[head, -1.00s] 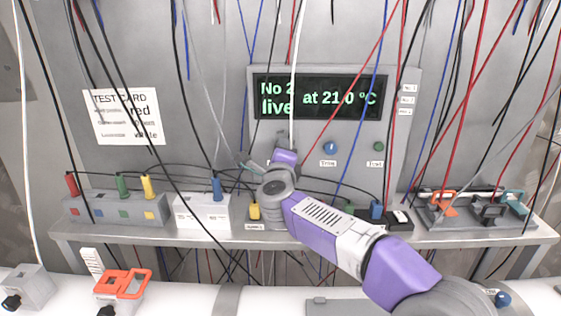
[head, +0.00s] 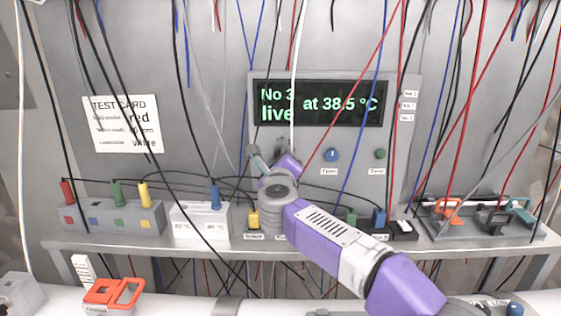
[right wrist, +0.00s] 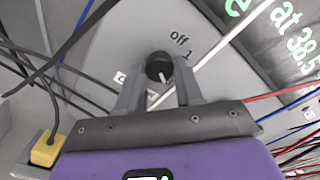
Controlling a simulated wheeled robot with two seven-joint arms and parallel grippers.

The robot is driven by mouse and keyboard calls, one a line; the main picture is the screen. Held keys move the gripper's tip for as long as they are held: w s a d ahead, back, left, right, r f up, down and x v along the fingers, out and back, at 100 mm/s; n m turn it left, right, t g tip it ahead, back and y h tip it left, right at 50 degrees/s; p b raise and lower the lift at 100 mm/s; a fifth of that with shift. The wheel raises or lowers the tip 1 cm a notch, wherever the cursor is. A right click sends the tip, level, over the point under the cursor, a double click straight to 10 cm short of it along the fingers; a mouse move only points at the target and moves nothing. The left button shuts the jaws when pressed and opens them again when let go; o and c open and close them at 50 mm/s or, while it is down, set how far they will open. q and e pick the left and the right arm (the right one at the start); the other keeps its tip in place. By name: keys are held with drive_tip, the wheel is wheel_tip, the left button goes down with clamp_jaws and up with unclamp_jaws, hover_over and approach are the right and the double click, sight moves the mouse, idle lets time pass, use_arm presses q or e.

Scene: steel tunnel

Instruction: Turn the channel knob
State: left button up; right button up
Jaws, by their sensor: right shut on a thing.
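The black channel knob (right wrist: 160,67) with a white pointer line sits on the grey panel in the right wrist view, with "off" and "1" printed beside it. My right gripper (right wrist: 160,82) is shut on the knob, one finger on each side. In the head view my right gripper (head: 256,158) is at the panel below the display's left side and the knob is hidden. The display (head: 318,103) reads "No 3 live at 38.5 °C". My left gripper is not in view.
A blue knob (head: 331,155) and a green knob (head: 380,154) are on the panel to the right. Cables hang in front of it. A shelf (head: 110,243) holds a socket block (head: 112,218) and a white box (head: 200,222). A test card (head: 122,125) hangs left.

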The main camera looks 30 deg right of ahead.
drive_tip(key=o, duration=1)
drive_tip(key=shift+o, duration=0.2)
drive_tip(key=v, duration=0.7)
drive_tip(key=shift+s+a, duration=0.2)
drive_tip(key=shift+s, duration=0.05)
drive_tip(key=shift+r, duration=0.1)
